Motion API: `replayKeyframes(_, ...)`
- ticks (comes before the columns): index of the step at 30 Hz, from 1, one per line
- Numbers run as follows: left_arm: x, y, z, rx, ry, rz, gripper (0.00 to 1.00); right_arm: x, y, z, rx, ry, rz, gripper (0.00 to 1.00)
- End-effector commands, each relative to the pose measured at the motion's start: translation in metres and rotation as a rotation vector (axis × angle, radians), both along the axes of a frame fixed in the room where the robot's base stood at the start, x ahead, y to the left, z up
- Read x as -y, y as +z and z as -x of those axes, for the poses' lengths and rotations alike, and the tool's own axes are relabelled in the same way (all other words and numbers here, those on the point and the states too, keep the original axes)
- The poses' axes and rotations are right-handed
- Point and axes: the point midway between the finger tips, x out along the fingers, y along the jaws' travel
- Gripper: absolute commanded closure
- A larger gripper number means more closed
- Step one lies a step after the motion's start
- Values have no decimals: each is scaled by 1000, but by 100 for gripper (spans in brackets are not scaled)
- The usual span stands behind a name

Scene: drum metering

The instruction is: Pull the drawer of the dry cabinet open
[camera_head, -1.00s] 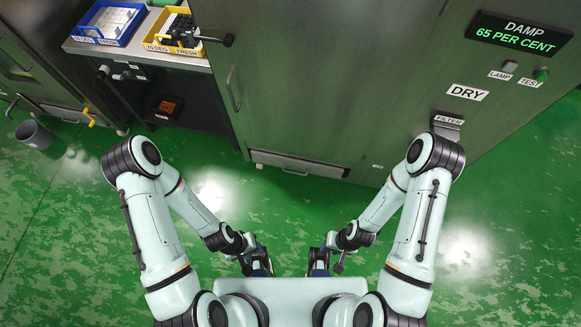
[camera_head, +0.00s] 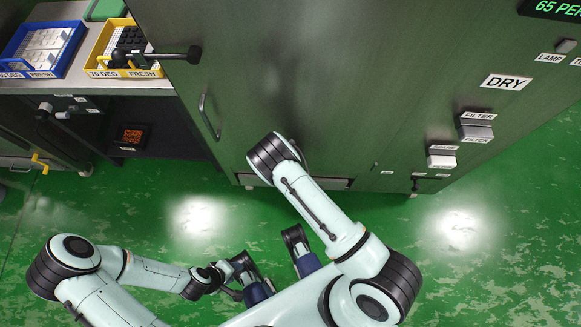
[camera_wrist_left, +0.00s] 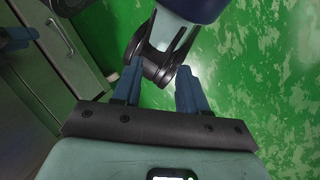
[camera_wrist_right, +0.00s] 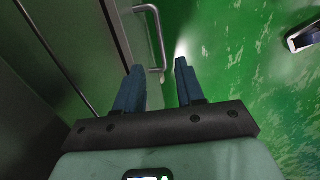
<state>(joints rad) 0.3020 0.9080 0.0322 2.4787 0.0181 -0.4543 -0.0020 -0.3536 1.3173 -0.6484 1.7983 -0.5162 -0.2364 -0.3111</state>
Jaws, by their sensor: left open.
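The dry cabinet (camera_head: 385,90) is a tall dark green-grey body labelled DRY. Its low drawer (camera_head: 335,183) is at the bottom front, partly hidden by my right arm, and looks closed. What appears to be its bar handle (camera_wrist_right: 152,38) shows in the right wrist view, just beyond my fingertips. My left gripper (camera_wrist_left: 157,85) is open and empty, low over the floor. A similar handle (camera_wrist_left: 62,35) shows at left in that view.
A bench at upper left holds a blue tray (camera_head: 14,62) and a yellow tray (camera_head: 92,70). A larger door handle (camera_head: 208,115) and a black lever (camera_head: 175,57) stick out of the cabinet front. FILTER holders (camera_head: 477,130) sit at right. Green floor is open in front.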

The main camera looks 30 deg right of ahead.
Motion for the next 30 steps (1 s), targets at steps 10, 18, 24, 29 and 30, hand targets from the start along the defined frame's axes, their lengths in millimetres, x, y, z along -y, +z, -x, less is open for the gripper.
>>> replayKeyframes(10, -17, -32, -36, 96, 40, -46, 57, 7, -76, -10, -3, -2, -1, 62)
replayKeyframes(18, -25, -42, -52, 140, 59, -67, 57, 9, -102, -15, -2, -3, -3, 62)
replayKeyframes(24, -26, -43, -54, 145, 61, -70, 57, 9, -104, -16, -2, -3, -3, 62)
replayKeyframes(29, -26, -42, -54, 144, 61, -69, 57, 9, -103, -16, -2, -3, -3, 72)
replayKeyframes(30, -26, -42, -54, 144, 61, -69, 57, 9, -103, -16, -2, -3, -3, 85)
